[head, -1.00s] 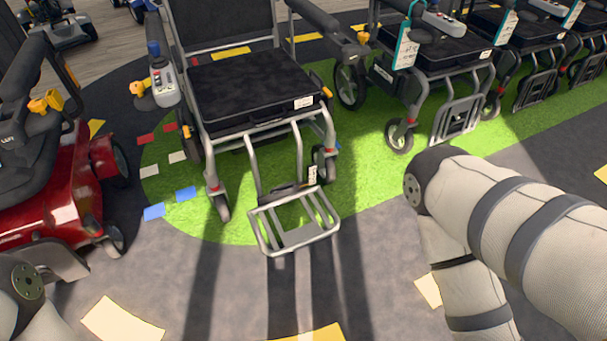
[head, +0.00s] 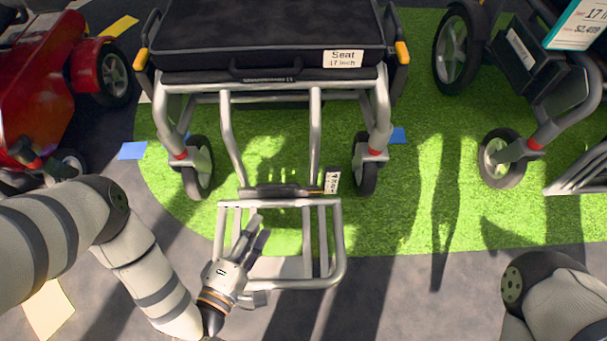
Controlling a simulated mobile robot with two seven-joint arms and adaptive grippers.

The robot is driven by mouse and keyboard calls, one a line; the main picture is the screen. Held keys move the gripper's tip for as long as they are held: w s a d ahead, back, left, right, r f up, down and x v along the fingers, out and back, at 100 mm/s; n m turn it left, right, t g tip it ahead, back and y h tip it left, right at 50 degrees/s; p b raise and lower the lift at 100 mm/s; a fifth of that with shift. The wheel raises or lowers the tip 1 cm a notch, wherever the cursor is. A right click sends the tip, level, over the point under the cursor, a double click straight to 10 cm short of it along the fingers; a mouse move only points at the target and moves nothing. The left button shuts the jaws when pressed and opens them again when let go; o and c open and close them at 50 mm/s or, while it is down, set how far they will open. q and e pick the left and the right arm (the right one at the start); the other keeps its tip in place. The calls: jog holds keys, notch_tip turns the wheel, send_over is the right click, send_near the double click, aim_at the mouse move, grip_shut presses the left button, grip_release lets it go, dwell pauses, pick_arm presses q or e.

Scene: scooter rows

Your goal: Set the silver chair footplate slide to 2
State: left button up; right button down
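The silver chair (head: 315,125), with a black seat and a "Seat 17 inch" label, stands in front of me in the head view. Its tubular footplate (head: 339,240) reaches towards me at the bottom. A dark crossbar (head: 280,191) runs along the footplate's upper end, with a small white tag (head: 331,182) at its right. The tag's writing and any slide setting are too small to read. My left gripper (head: 260,227) is over the footplate's left part, its fingers apart, pointing at the crossbar. It appears empty; I cannot tell if it touches the frame. My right gripper is out of view.
A red scooter (head: 35,100) stands at the left. Another wheelchair's front wheel (head: 502,158) and frame are at the right, with a hanging price tag (head: 577,25). Green turf (head: 430,215) lies under the chairs; grey floor is open in front.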

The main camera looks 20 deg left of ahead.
aim_at(277, 191)
pick_arm(q)
jog(key=b+x, duration=0.3)
jog(key=x, duration=0.8)
jog(key=shift+w+b, duration=0.35)
jog(key=shift+b, duration=0.05)
jog(key=shift+a+r, duration=0.1)
jog(key=shift+r, duration=0.05)
jog(key=shift+c, duration=0.5)
grip_shut()
